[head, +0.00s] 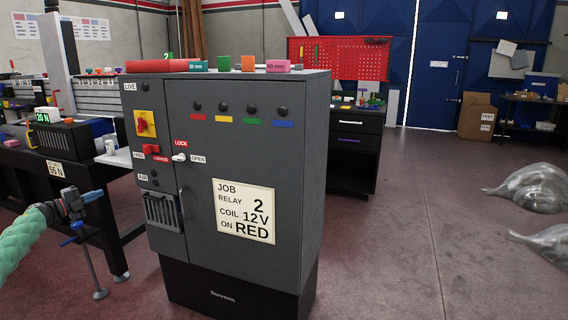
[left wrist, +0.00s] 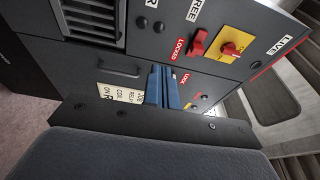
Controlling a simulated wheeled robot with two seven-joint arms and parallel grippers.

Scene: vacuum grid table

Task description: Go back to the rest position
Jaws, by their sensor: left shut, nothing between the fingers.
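My left gripper (head: 92,196) is at the left of the head view, at the end of my green-sleeved arm. It is in the air, left of the grey control cabinet (head: 295,150) and apart from it. In the left wrist view its blue fingers (left wrist: 162,84) are shut together with nothing between them. Behind them is the cabinet front (left wrist: 120,68), with the vent, the red lock switch (left wrist: 198,42) and the yellow switch plate (left wrist: 232,43). The fingers cover part of the job label (left wrist: 120,93). My right gripper is not in view.
Colored blocks and a red bar (head: 157,66) lie on the cabinet top. A dark workbench (head: 20,157) stands at the left, close behind my left gripper. A black drawer unit (head: 352,155) stands behind the cabinet. Silvery wrapped bundles (head: 530,188) lie at the right. The floor between is clear.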

